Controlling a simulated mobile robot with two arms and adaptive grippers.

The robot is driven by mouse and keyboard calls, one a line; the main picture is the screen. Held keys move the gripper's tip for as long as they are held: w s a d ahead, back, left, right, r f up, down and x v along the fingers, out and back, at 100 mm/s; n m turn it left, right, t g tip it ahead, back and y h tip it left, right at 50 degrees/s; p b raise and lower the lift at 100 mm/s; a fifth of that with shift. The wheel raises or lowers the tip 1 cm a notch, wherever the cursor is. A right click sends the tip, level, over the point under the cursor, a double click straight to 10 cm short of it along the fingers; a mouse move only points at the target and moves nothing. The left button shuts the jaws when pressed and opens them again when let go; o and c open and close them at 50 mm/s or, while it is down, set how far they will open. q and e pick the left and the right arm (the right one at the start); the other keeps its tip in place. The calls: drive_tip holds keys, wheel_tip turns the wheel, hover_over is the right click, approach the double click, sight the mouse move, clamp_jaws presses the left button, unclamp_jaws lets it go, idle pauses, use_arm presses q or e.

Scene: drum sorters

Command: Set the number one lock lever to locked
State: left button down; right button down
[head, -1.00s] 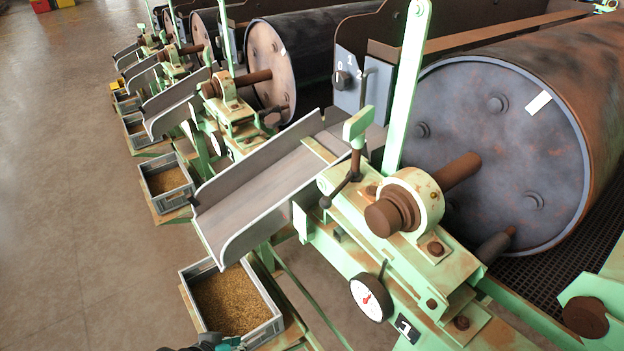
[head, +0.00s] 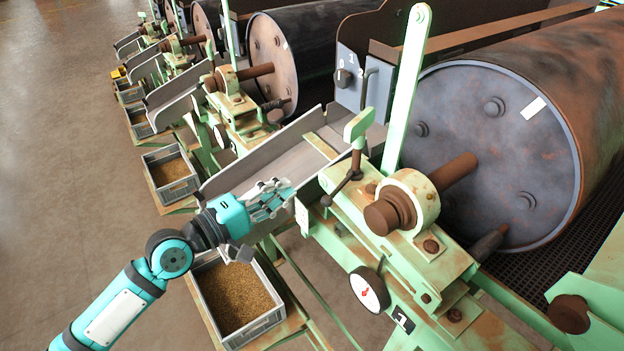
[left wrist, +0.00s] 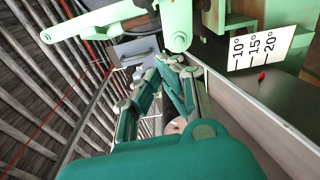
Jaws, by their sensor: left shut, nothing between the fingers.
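The nearest machine carries a black plate with a white 1 (head: 403,320). On its green bearing block stands a dark upright post with a pale green head (head: 358,124) and a dark ball-ended lever (head: 341,190) slanting down to the left. I cannot tell for sure which of these is the lock lever, or its setting. My left gripper (head: 284,197) is shut and empty, over the chute and left of the ball-ended lever, apart from it. In the left wrist view the shut fingers (left wrist: 172,62) point toward a pale green bar with rounded ends (left wrist: 115,19). My right gripper is out of view.
The grey chute (head: 285,158) lies beside my gripper. A crate of grain (head: 277,316) stands below. A round dial (head: 369,290) and a tall green bar (head: 407,90) are further right. The left wrist view shows an angle scale (left wrist: 262,48). Open floor lies left.

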sight(337, 190)
use_arm(q)
drive_tip(key=d+p, duration=0.3)
drive_tip(key=d, duration=0.3)
drive_tip(key=shift+w+d, duration=0.1)
drive_tip(key=shift+w, duration=0.05)
drive_tip(key=shift+r+p, duration=0.1)
drive_tip(key=shift+p, duration=0.2)
